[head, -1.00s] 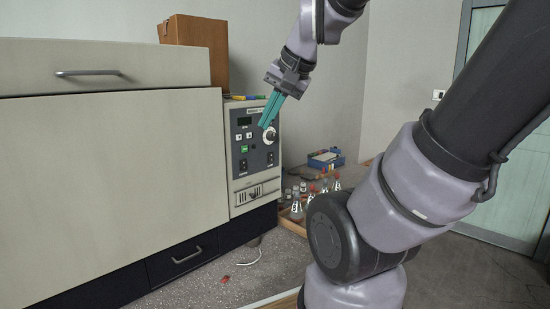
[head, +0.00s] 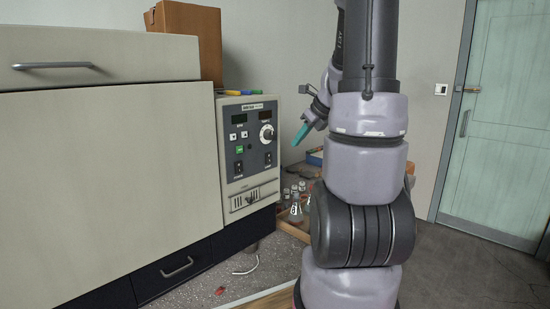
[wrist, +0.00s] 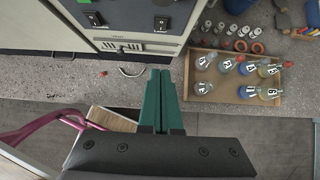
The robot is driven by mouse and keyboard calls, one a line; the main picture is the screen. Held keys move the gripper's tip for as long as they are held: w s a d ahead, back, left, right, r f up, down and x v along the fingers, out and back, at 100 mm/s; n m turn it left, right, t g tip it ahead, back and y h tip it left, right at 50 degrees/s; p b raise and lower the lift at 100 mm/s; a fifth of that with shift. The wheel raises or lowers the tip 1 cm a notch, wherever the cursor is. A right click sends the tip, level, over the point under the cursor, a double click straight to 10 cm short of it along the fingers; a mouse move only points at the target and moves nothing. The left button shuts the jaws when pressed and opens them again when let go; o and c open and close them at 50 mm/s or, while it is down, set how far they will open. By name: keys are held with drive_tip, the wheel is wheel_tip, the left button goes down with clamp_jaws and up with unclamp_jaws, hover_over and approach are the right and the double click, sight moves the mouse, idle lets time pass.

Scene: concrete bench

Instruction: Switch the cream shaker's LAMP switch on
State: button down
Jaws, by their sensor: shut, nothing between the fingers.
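The cream shaker (head: 249,150) stands at the middle left in the head view, its dark control panel facing me with a dial, small displays, a green button and two black rocker switches (head: 268,159) low on the panel. The labels are too small to read, so I cannot tell which switch is LAMP. In the wrist view the switches (wrist: 162,23) show at the top edge. My gripper (head: 299,138) is to the right of the panel, apart from it, with teal fingers shut and empty. The fingers (wrist: 158,98) also show in the wrist view, below the shaker's front.
A wooden tray (wrist: 237,99) of labelled flasks stands right of the shaker. A cardboard box (head: 188,38) and pens (head: 240,92) lie on top. A white cable (head: 248,266) and a small red piece (head: 220,291) lie on the speckled surface in front.

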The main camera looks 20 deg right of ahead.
sight(269, 158)
drive_tip(key=w+r+x, duration=0.1)
drive_tip(key=w+x, duration=0.1)
drive_tip(key=x, duration=1)
drive_tip(key=shift+w+a, duration=0.3)
drive_tip(key=shift+a, duration=0.2)
drive_tip(key=shift+w+a+f, duration=0.1)
drive_tip(key=shift+w, duration=0.1)
